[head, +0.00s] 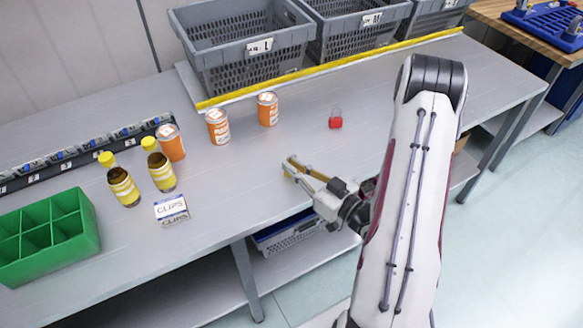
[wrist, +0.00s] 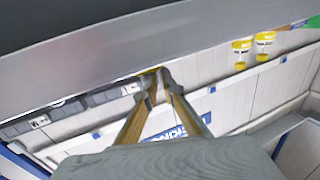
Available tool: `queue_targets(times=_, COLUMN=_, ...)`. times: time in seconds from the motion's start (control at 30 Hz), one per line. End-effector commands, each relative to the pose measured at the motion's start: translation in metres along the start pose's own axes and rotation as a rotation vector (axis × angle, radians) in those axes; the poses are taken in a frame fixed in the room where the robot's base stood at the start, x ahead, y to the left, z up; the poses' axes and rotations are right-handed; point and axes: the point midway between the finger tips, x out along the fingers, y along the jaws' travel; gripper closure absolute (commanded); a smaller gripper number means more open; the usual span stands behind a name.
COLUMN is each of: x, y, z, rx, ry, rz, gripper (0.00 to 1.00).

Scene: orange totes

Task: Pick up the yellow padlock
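I cannot make out a separate yellow padlock in either view. A small red padlock-like thing with a pale shackle (head: 336,121) stands on the grey workbench (head: 255,195). My gripper (head: 288,166) is over the front part of the bench, nearer the front edge than the red thing and to its left. In the wrist view my gripper (wrist: 156,80) has two long tan fingers that come close together at their tips. Yellow and grey-brown patches show at the tips. I cannot tell whether these are finger pads or something held.
Grey crates (head: 245,50) stand behind a yellow strip (head: 300,74). Orange-labelled jars (head: 217,127), yellow bottles (head: 161,172), a clips box (head: 172,210) and a green divided bin (head: 45,235) are to the left. The bench around the red thing is clear.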

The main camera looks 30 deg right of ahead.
Motion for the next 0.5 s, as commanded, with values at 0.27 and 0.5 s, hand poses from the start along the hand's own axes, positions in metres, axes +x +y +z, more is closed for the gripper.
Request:
queue_targets(times=0.27, x=-0.0002, y=0.0000, z=0.0001, rx=0.000, ry=0.000, rz=0.000, gripper=1.00)
queue_targets(times=0.5, x=-0.0002, y=0.0000, z=0.0000, rx=0.000, ry=0.000, rz=0.000, gripper=1.00)
